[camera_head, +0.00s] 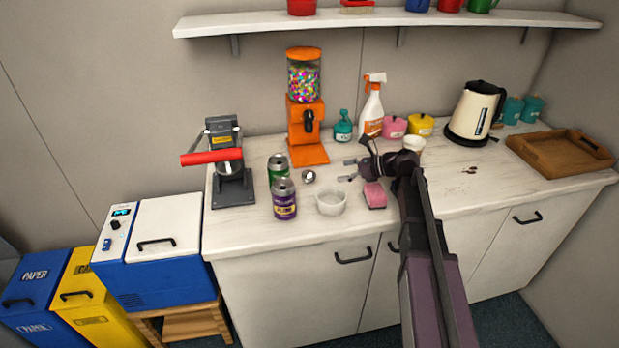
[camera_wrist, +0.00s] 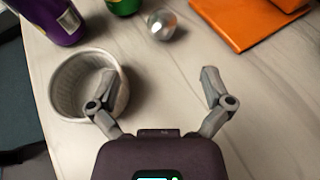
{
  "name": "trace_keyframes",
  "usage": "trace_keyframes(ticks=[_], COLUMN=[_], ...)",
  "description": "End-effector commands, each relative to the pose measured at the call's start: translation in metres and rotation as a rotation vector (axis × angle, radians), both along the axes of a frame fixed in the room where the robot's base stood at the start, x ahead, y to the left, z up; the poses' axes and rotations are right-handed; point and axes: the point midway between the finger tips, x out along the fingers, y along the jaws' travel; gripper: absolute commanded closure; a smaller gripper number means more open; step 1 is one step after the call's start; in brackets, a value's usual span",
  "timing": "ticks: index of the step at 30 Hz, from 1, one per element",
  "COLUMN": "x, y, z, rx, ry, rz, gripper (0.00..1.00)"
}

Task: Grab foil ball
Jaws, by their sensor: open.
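The foil ball (camera_head: 309,176) is a small shiny silver ball on the white counter, just right of the green can. In the wrist view it (camera_wrist: 162,25) lies ahead of the fingers, near the top edge. My gripper (camera_head: 349,170) is open and empty, to the right of the ball and apart from it. In the wrist view the two grey fingers (camera_wrist: 158,82) are spread, with bare counter between them.
A purple can (camera_head: 284,199) and a green can (camera_head: 277,168) stand left of the ball. A pink sponge (camera_head: 375,195) and an orange candy dispenser (camera_head: 306,110) are also near.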

Motion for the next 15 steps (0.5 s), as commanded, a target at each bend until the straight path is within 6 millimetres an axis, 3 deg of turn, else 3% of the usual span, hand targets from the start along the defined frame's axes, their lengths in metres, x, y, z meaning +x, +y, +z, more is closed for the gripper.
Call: trace_keyframes(ticks=[15], x=[0.016], y=[0.060], z=[-0.028], rx=[-0.001], ry=[0.000], rz=[0.000], gripper=[0.00])
